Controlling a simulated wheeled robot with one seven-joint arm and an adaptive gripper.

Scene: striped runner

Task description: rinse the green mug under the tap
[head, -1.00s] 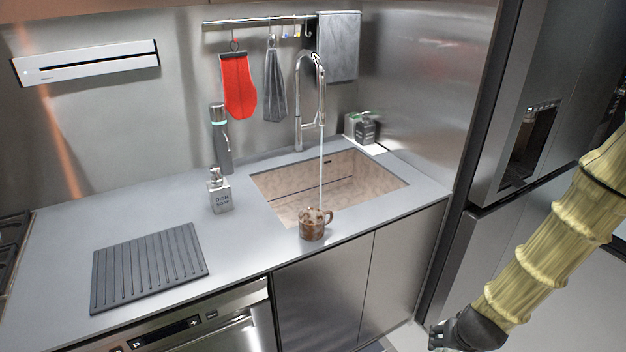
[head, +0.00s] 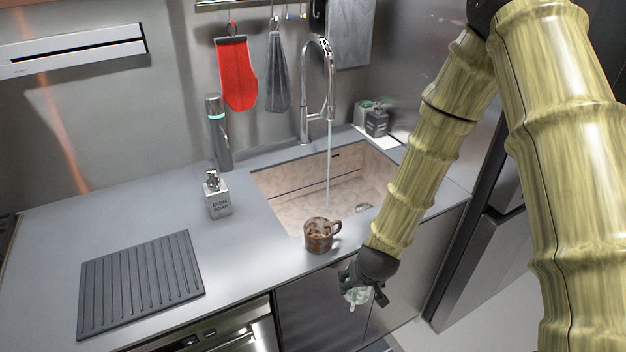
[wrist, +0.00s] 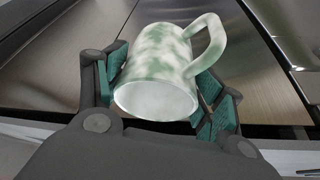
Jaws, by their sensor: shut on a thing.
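A mottled green and white mug (wrist: 158,75) is between the teal pads of my gripper (wrist: 165,92) in the wrist view, its handle toward the upper right. In the head view the gripper (head: 362,290) is shut on the mug (head: 357,296), which is largely hidden by the fingers. They are in front of the cabinet doors, below the counter's front edge. The tap (head: 331,85) stands behind the sink (head: 290,208), and a thin stream of water (head: 328,165) runs from it into the basin.
A brown mug (head: 318,236) stands on the counter's front edge by the sink. A soap bottle (head: 216,196), a tall dark bottle (head: 219,135) and a ribbed drying mat (head: 140,285) are to the left. Cloths hang behind. The counter between mat and sink is clear.

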